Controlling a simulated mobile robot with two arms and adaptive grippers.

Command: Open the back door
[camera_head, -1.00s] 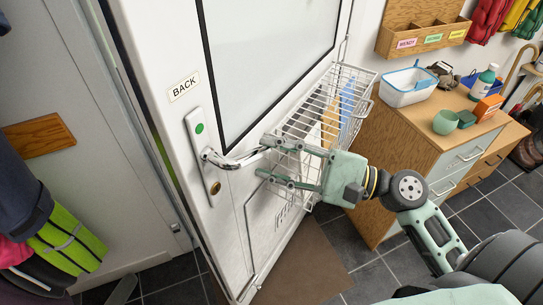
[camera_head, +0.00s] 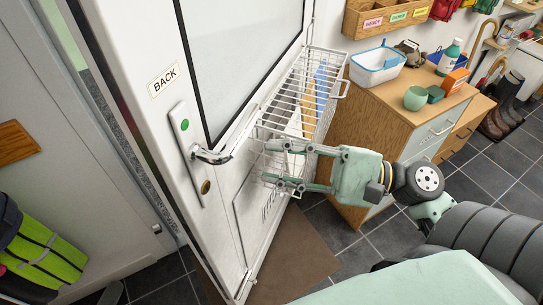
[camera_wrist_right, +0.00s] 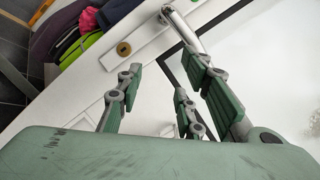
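The white back door (camera_head: 222,210) carries a "BACK" label (camera_head: 163,80) and stands ajar, with a gap along its latch edge at the left. Its silver lever handle (camera_head: 220,157) lies roughly parallel to the lower window edge. It also shows at the top of the right wrist view (camera_wrist_right: 184,27). My right gripper (camera_head: 266,164) is open and empty, just right of and below the handle, with its fingers pointing at the door. In the right wrist view the handle is beyond the fingertips (camera_wrist_right: 158,78). My left gripper is not in view.
A white wire basket (camera_head: 312,95) hangs on the door, close beside my right gripper. A brown mat (camera_head: 295,255) lies below.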

